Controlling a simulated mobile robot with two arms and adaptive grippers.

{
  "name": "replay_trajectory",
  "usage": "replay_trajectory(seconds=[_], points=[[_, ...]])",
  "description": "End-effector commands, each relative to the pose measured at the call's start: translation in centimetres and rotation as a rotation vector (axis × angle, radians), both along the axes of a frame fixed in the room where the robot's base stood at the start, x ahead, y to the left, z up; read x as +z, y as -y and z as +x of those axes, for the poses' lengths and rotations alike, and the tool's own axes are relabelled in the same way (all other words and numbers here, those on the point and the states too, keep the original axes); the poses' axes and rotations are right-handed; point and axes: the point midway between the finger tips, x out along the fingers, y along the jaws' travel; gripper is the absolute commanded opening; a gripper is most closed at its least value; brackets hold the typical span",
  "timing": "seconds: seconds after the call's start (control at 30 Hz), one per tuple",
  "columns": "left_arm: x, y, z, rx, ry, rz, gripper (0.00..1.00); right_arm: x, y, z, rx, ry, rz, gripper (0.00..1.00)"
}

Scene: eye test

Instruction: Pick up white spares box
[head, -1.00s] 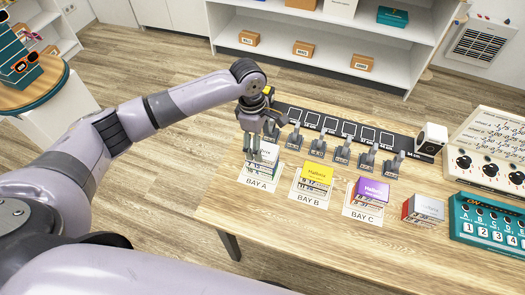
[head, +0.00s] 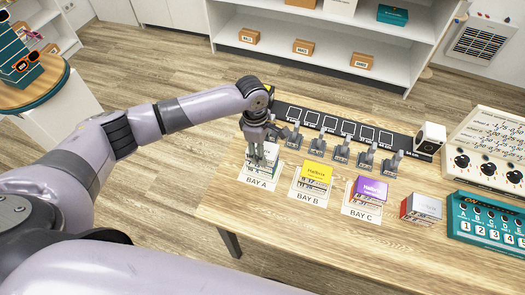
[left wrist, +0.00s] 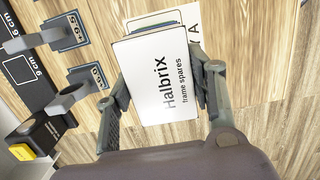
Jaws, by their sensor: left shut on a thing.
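The white spares box (head: 270,153) is at BAY A, at the left end of the table's front row. My left gripper (head: 257,158) is over it from above and shut on it. In the left wrist view the white box (left wrist: 160,70) reads "Halbrix frame spares" and sits between the two fingers, one on each side. Its base is partly hidden, so I cannot tell whether it is clear of the BAY A card (head: 258,183). My right gripper is not in view.
A yellow box (head: 317,172) at BAY B, a purple box (head: 370,188) at BAY C and a red-and-grey box (head: 422,207) stand to the right. Several grey clamps (head: 342,150) line up behind. The front table (head: 300,235) is clear.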

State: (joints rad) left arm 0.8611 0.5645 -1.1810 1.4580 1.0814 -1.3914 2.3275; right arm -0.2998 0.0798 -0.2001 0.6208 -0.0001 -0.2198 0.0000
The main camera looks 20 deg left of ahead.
Motion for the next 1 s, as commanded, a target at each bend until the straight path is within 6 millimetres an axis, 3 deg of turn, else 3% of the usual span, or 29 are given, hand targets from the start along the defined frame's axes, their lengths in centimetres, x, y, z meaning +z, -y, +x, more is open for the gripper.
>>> replay_trajectory(seconds=[0.37,0.67,0.87,1.0], points=[[0.0,0.0,0.0,0.0,0.0,0.0,0.2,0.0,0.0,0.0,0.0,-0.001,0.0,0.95],[0.2,0.0,0.0,0.0,0.001,-0.001,0.19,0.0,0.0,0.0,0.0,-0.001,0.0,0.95],[1.8,0.0,0.1,0.0,0.002,-0.002,0.19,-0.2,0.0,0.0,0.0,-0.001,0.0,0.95],[4.5,0.1,0.2,-0.001,0.006,-0.003,0.19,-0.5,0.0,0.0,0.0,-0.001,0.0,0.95]])
